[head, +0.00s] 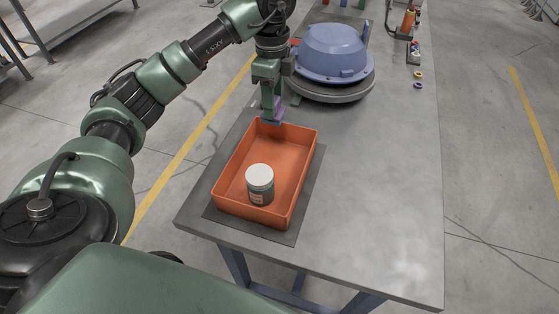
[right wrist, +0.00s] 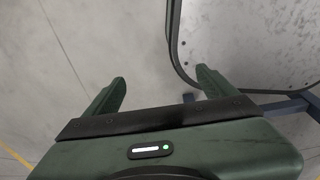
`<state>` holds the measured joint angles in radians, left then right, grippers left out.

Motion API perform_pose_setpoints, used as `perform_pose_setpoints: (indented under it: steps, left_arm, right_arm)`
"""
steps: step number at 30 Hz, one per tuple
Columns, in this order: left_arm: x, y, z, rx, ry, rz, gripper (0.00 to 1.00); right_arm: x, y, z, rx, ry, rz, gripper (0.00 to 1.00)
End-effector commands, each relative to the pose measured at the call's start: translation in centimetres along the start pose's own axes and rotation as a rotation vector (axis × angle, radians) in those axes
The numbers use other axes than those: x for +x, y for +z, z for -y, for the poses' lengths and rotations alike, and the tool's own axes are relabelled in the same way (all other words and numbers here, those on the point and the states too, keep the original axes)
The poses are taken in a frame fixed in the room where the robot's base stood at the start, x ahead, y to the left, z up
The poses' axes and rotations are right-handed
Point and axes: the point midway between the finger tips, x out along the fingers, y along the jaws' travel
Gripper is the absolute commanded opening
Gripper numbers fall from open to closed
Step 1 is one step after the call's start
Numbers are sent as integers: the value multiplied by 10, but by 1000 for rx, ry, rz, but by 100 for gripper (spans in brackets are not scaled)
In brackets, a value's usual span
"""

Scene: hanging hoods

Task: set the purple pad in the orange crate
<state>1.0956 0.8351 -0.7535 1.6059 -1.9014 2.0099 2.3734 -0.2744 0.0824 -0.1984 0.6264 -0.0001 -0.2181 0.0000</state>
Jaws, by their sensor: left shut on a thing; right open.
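The orange crate (head: 233,208) stands on a dark mat on the grey table in the head view. My left gripper (head: 271,112) points down at the crate's far end and is shut on the purple pad (head: 276,117). The pad shows only in part, at the level of the far rim or above it; I cannot tell its exact height. A jar with a white lid (head: 260,178) stands upright inside the crate, toward its near end. My right gripper (right wrist: 162,84) is open and empty in the right wrist view, over the floor beside a table edge.
A blue hood (head: 333,50) on a round grey base stands just behind the crate. Small coloured rings (head: 418,80) and other small items lie at the table's far right. The table (head: 385,190) is clear right of the crate.

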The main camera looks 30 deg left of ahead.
Motion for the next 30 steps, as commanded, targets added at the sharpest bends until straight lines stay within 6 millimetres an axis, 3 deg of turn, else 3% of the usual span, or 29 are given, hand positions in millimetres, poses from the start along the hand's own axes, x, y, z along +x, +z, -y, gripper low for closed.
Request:
perform_pose_setpoints:
  steps: [7, 11, 18, 22, 30]
  left_arm:
    - [63, -1, -3, 2, 10, -1, 0]
    - [93, 0, -2, 0, 9, 1, 0]
    - [142, 0, -2, 1, 4, 2, 0]
    - [153, 0, -1, 2, 3, 1, 0]
    - [189, 0, -2, 1, 5, 2, 0]
  right_arm:
    - [11, 30, 7, 1, -8, 37, 86]
    - [7, 42, 11, 2, -13, 58, 86]
    - [0, 28, 10, 1, -11, 38, 86]
    - [0, 17, 8, 1, -10, 21, 86]
    - [-6, 18, 8, 0, -10, 24, 86]
